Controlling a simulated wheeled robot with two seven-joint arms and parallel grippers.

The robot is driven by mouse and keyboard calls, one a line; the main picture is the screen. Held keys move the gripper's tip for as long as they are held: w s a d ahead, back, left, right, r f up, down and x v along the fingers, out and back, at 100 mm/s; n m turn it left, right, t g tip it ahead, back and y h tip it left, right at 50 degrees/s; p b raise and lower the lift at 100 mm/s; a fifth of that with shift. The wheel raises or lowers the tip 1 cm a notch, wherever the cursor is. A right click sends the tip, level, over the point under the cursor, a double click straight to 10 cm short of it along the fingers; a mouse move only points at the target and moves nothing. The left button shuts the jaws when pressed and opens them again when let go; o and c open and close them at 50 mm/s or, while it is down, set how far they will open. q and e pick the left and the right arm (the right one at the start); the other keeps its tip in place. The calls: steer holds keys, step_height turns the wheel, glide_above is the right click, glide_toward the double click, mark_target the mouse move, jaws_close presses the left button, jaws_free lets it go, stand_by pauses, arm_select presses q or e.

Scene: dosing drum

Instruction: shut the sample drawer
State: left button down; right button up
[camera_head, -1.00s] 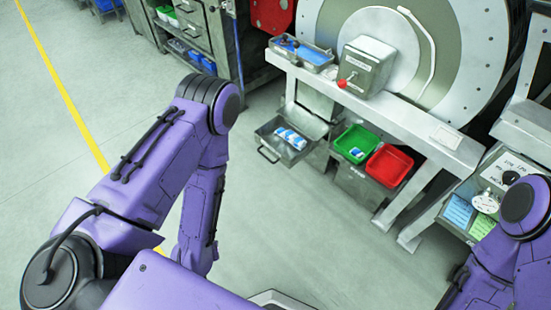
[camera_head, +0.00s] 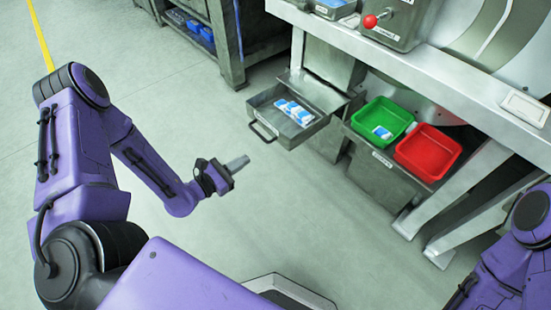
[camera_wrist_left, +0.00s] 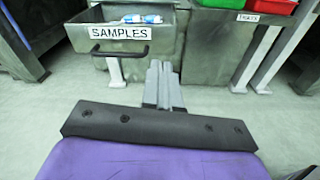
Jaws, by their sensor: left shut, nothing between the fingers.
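The sample drawer (camera_head: 290,132) is a grey metal drawer pulled out from under the bench, with blue and white packets (camera_head: 294,112) lying in it. Its dark handle (camera_head: 263,131) faces me. In the left wrist view the drawer front (camera_wrist_left: 160,36) carries a SAMPLES label and the dark bar handle (camera_wrist_left: 120,50). My left gripper (camera_head: 238,163) is shut and empty, in front of the drawer and apart from the handle, a little below it in the head view. It also shows in the left wrist view (camera_wrist_left: 160,68), just right of the handle. My right gripper is out of view; only part of that arm shows.
A green bin (camera_head: 383,118) with a packet in it and a red bin (camera_head: 428,152) stand on a tray unit right of the drawer. The bench (camera_head: 400,65) and its legs are above and to the right. Open floor lies before the drawer.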

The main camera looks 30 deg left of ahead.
arm_select(q)
steer(key=n, duration=0.1)
steer(key=h+b, duration=0.1)
steer(key=b, duration=0.3)
glide_toward(283, 134)
steer(key=shift+t, duration=0.4)
steer(key=x, duration=0.3)
steer(key=f+x, duration=0.1)
steer(key=x, duration=0.1)
steer(key=shift+w+d, duration=0.15)
steer(key=shift+w, duration=0.15)
steer(key=shift+w+d+r+n, duration=0.2)
steer(key=shift+w+d+n, duration=0.1)
steer(key=shift+w, duration=0.25)
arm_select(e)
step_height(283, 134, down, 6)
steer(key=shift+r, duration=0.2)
